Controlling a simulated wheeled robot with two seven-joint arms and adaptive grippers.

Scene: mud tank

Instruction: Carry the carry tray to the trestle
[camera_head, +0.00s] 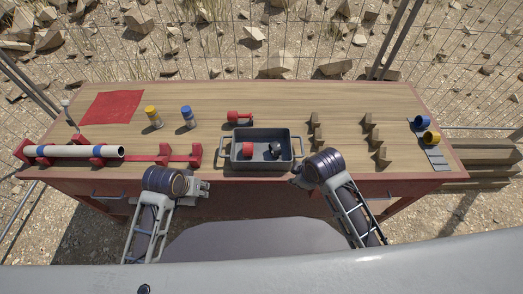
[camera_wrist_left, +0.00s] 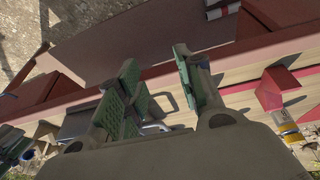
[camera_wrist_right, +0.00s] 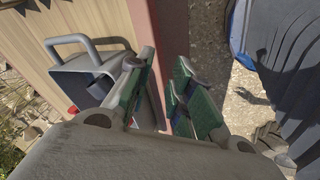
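The carry tray (camera_head: 262,165) is a dark grey open box with a bar handle at each end, standing on the wooden bench near its front edge. It holds a red piece (camera_head: 248,149) and a dark piece (camera_head: 275,150). My left gripper (camera_head: 207,188) is at the bench's front edge, left of the tray and apart from it; its fingers are spread and empty in the left wrist view (camera_wrist_left: 158,75). My right gripper (camera_head: 296,177) is close to the tray's right end, open and empty in the right wrist view (camera_wrist_right: 165,75), beside the handle (camera_wrist_right: 72,42). I cannot pick out the trestle for sure.
On the bench (camera_head: 350,105) lie a white pipe (camera_head: 75,151) on red supports, a red cloth (camera_head: 111,107), yellow and blue bottles (camera_head: 187,117), a red dumbbell-like piece (camera_head: 240,117) and brown notched blocks (camera_head: 370,130). Stacked timber (camera_head: 485,163) lies right of the bench.

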